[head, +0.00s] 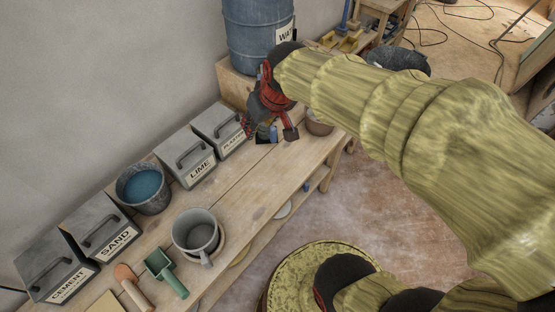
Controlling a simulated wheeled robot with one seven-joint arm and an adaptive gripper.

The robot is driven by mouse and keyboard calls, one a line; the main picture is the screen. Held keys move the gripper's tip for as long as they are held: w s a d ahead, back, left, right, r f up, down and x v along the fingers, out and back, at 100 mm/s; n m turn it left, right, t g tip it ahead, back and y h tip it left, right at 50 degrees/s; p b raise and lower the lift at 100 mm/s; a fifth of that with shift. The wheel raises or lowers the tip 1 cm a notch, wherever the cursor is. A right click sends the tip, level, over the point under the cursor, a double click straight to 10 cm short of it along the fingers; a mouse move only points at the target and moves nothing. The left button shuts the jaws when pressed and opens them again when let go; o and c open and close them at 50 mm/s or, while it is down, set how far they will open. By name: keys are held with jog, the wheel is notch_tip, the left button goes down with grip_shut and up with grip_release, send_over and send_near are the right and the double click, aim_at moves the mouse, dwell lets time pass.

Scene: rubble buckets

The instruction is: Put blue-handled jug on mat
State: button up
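My gripper (268,130), black and red, hangs over the far part of the wooden bench. Its two fingers are spread apart. A small blue piece (263,132) shows between and beyond the fingers; it may be the jug's blue handle, but the gripper hides most of it. A dark flat patch below it may be the mat; I cannot tell. A grey mug-like jug (197,235) with a grey handle stands upright on a round wooden disc near the bench's front edge.
Cement, sand, lime and plaster boxes line the wall, with a bucket of blue liquid (143,188) among them. A trowel and green scoop (165,272) lie nearby. A brown bowl (319,122) and blue water barrel (256,35) stand farther back. The bench's middle (250,190) is clear.

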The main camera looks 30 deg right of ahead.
jog(key=s+a+r, duration=0.1)
jog(key=s, duration=0.6)
jog(key=s+a+r, duration=0.2)
jog(key=s, duration=0.5)
jog(key=shift+s, duration=0.2)
jog(key=shift+r, duration=0.1)
